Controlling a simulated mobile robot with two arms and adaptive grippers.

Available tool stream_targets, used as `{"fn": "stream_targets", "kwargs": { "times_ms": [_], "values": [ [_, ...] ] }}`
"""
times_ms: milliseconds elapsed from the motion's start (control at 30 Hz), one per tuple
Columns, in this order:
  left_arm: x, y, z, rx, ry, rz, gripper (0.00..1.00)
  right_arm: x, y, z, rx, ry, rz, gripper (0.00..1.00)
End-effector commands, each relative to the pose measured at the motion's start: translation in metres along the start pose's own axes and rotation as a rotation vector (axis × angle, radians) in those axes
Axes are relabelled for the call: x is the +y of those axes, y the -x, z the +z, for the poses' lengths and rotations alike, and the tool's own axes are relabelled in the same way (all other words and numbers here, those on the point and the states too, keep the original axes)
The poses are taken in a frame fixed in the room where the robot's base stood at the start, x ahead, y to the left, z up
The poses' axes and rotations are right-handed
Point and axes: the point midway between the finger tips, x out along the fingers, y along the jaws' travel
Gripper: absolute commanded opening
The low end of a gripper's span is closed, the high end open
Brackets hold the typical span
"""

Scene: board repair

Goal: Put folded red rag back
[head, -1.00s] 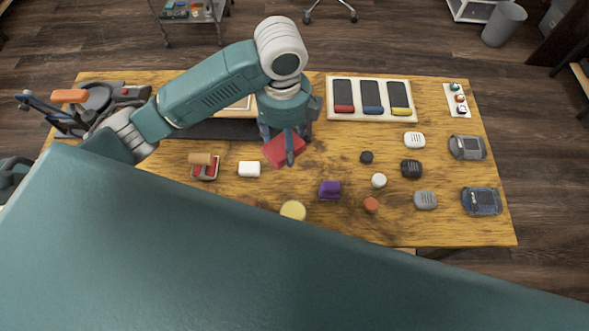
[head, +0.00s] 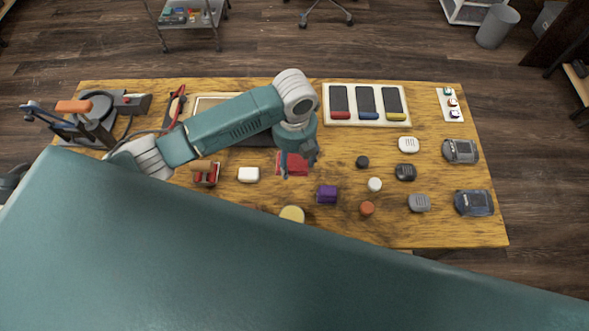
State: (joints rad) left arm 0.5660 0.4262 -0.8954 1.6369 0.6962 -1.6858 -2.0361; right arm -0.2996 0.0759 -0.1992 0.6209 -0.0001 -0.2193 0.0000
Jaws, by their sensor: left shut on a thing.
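The folded red rag (head: 294,164) is near the middle of the wooden table, directly under my left gripper (head: 296,166). My left gripper points down and is shut on the rag; its fingers cover part of it. Whether the rag touches the table top is hard to tell from above. A folded purple rag (head: 327,195) lies just to the lower right of it. My right gripper is not in view; a large teal part of my own body fills the lower left of the picture.
A white block (head: 248,174) and a yellow round item (head: 292,214) lie close by. A tray (head: 368,119) with three dark devices stands at the back. Several small lids and boxes occupy the right side.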

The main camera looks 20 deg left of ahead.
Motion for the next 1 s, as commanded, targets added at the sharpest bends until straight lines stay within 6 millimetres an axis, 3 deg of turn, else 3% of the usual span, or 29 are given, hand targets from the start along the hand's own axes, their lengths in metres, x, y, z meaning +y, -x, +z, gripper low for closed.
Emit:
{"fn": "stream_targets", "kwargs": {
  "times_ms": [100, 533, 967, 1000],
  "values": [
    [0.001, -0.024, -0.001, 0.002, 0.002, 0.002, 0.35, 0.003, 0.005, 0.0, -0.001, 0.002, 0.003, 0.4],
    [0.0, -0.073, 0.0, 0.001, 0.002, 0.0, 0.35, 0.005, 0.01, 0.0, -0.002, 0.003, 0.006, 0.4],
    [0.0, -0.082, 0.001, -0.002, 0.001, -0.001, 0.35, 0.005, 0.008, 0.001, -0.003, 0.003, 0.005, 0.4],
    [0.0, -0.082, 0.001, -0.002, 0.001, -0.001, 0.63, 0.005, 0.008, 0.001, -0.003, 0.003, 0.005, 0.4]
  ]
}}
